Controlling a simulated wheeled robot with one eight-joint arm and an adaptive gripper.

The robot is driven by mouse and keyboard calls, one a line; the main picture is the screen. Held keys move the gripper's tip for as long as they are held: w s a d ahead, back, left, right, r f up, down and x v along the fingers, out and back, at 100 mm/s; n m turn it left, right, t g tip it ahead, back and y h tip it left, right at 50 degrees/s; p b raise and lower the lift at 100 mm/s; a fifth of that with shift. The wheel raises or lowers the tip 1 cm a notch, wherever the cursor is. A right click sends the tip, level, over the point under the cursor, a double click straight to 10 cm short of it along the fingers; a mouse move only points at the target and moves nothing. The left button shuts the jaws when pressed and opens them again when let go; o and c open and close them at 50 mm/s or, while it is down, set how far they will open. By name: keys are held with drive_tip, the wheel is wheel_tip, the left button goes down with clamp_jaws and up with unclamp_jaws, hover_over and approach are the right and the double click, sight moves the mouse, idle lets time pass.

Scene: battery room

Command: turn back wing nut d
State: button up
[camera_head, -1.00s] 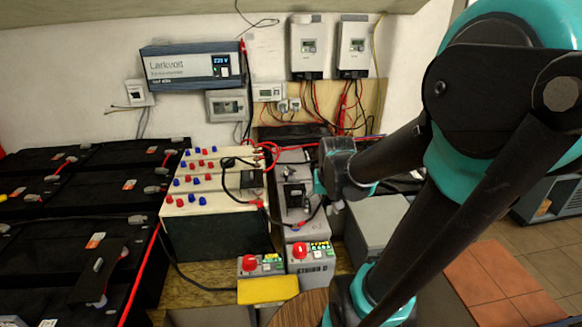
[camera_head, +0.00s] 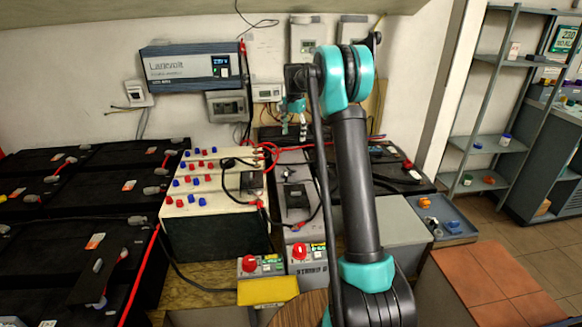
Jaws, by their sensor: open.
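My gripper (camera_head: 294,128) is open and points down, high above the back of the bench, in front of the wall. It appears empty. Below it is a long grey battery unit (camera_head: 294,226) with dark fittings and cables on top. Left of that stands a cream-topped battery bank (camera_head: 212,208) with rows of red and blue terminal caps (camera_head: 194,182). A black cable and clamp lie over its right part. I cannot make out which fitting is wing nut d; no letter is readable. My arm hides part of the bench right of the grey unit.
Black batteries (camera_head: 110,200) fill the left. Two grey boxes with red knobs (camera_head: 249,263) and a yellow block (camera_head: 268,291) stand in front. A blue-grey tray (camera_head: 457,229) with small orange and blue parts is at right. Wall units (camera_head: 190,67) hang behind.

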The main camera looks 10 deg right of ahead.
sight(290, 171)
drive_tip(key=shift+m, duration=0.6)
drive_tip(key=w+f, duration=0.1)
drive_tip(key=f, duration=0.5)
drive_tip(key=w+f, duration=0.1)
drive_tip(key=f, duration=0.5)
drive_tip(key=w+f, duration=0.2)
drive_tip(key=f, duration=0.4)
drive_tip(key=shift+a+f, duration=0.3)
drive_tip(key=c, duration=1.2)
drive_tip(key=shift+o, duration=0.2)
drive_tip(key=shift+n, duration=0.5)
drive_tip(key=n, duration=0.4)
drive_tip(key=shift+n, duration=0.4)
drive_tip(key=n, duration=0.5)
